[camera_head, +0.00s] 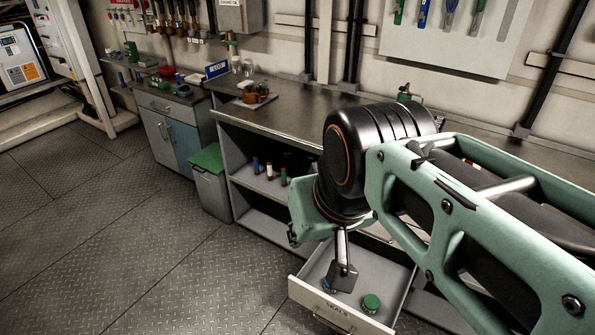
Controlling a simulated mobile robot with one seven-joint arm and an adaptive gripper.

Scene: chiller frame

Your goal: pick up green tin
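A round tin with a green lid (371,302) sits in an open, pale grey drawer (334,312) whose front label seems to read "SEALS". My gripper (341,278) hangs down over the drawer, to the left of and above the green tin in the picture, apart from it. Its fingers are small and seen from one side, so I cannot tell whether they are open or shut. A small bluish round item (327,286) shows beside my gripper's tip, partly hidden. My arm covers part of the drawer's back.
The drawer pulls out from under a long steel bench (290,118). Small bottles (269,172) stand on the open shelf to the left. A grey bin with a green lid (207,158) stands beside the bench. The floor to the left is clear.

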